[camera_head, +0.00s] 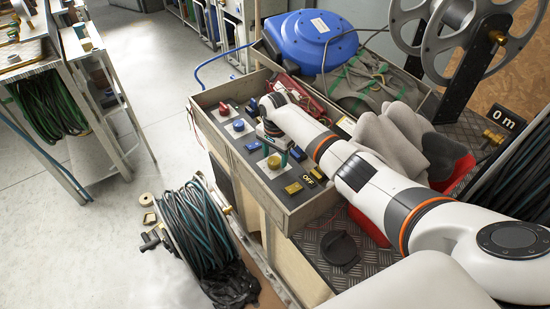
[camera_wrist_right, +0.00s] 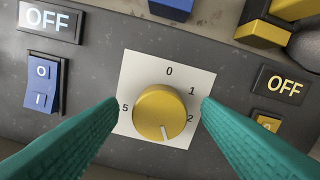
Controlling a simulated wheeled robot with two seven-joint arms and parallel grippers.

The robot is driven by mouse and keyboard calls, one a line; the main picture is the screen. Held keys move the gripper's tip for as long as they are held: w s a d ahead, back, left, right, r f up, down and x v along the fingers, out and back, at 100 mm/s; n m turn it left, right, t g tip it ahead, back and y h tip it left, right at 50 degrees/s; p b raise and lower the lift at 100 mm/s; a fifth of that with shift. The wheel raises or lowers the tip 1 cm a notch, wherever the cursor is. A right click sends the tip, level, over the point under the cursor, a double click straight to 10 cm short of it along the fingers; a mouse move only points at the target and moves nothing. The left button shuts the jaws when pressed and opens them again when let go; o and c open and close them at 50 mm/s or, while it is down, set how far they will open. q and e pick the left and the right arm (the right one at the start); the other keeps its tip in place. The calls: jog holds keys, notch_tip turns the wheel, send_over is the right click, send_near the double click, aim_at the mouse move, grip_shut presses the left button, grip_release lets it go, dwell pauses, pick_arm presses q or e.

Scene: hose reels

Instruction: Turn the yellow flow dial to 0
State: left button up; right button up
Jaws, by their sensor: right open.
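The yellow flow dial (camera_wrist_right: 160,112) is a round knob on a white square card (camera_wrist_right: 137,68) in the right wrist view. The card shows 0 at the top, 1 and 2 on the right and 5 on the left. The dial's white mark points down, slightly right, away from 0. In the head view the dial (camera_head: 274,161) sits on the grey control panel. My right gripper (camera_wrist_right: 160,103) is open, with one teal finger on each side of the dial; I cannot tell whether they touch it. In the head view the right gripper (camera_head: 277,143) is over the panel. My left gripper is out of view.
A blue rocker switch (camera_wrist_right: 42,85) and a yellow switch (camera_wrist_right: 266,121) flank the dial, each with an OFF label. Other dials, including a blue one (camera_head: 239,125), share the panel. A blue hose reel (camera_head: 310,40) stands behind.

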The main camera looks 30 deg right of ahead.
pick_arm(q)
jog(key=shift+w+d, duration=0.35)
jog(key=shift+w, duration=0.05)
pick_arm(e)
jog(key=shift+f, duration=0.65)
jog(key=c, duration=1)
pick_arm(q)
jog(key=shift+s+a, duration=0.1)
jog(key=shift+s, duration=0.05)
